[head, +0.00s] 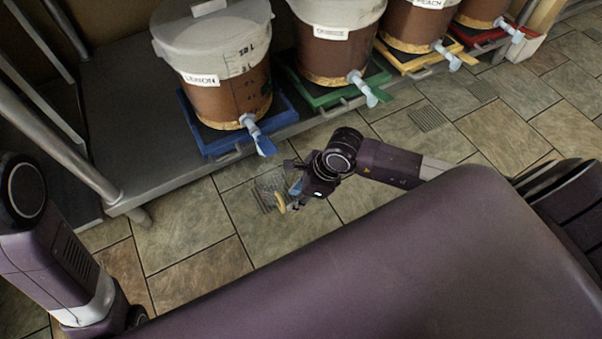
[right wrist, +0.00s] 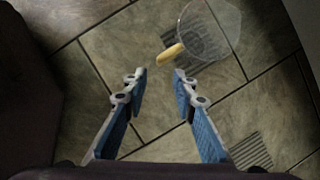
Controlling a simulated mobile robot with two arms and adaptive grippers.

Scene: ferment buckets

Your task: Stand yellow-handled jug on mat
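The jug is clear with a yellow handle. In the right wrist view its see-through body (right wrist: 222,32) is at the top, and its yellow handle (right wrist: 170,54) points toward my fingers. In the head view the yellow handle (head: 281,203) shows by my right gripper (head: 297,188); the clear body is hard to make out there. My right gripper is open and empty, its fingertips (right wrist: 158,76) apart on either side of the handle's line and short of it. I cannot tell whether the jug touches the floor. No mat can be clearly picked out. My left gripper is out of view.
A grey low shelf (head: 118,122) holds several lidded buckets, including one labelled lemon (head: 228,98), on coloured trays such as the blue one (head: 215,143). Their taps (head: 257,136) stick out over the floor. The tiled floor (head: 187,222) has drain grates (head: 429,118) and is otherwise open.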

